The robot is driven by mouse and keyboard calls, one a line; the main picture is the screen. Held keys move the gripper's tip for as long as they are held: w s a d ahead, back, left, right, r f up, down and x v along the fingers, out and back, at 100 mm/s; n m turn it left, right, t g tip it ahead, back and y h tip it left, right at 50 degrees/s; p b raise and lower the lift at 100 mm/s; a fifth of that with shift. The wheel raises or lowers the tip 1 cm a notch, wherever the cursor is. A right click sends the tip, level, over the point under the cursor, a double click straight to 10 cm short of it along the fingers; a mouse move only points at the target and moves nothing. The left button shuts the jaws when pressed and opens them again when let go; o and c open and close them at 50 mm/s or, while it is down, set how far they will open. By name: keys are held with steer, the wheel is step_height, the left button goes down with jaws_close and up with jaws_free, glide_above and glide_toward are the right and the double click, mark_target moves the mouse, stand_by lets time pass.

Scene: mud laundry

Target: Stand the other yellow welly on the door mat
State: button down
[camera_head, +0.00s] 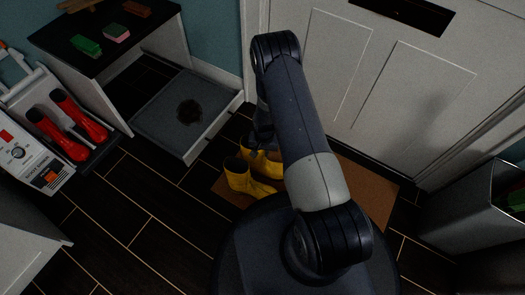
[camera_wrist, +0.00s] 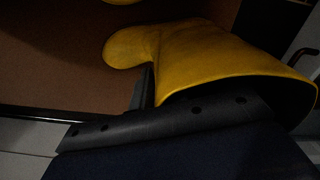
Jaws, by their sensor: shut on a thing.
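My gripper (camera_head: 261,142) is low over the left part of the brown door mat (camera_head: 362,185), partly hidden by my arm. It is shut on a yellow welly (camera_head: 264,162), the one farther back. In the wrist view this held welly (camera_wrist: 205,58) shows its opening at right and its toe at left, with a dark finger at its upper edge. The mat (camera_wrist: 50,60) lies behind it. I cannot tell whether the held welly touches the mat.
A white door (camera_head: 400,100) stands behind the mat. A grey tray (camera_head: 165,115) with a dark stain is at left. Dark floor in front left is clear.

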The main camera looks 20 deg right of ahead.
steer(key=c, duration=1.3)
jaws_free()
step_height(320, 180, up, 11)
steer(key=p, duration=0.4)
steer(key=shift+a, duration=0.1)
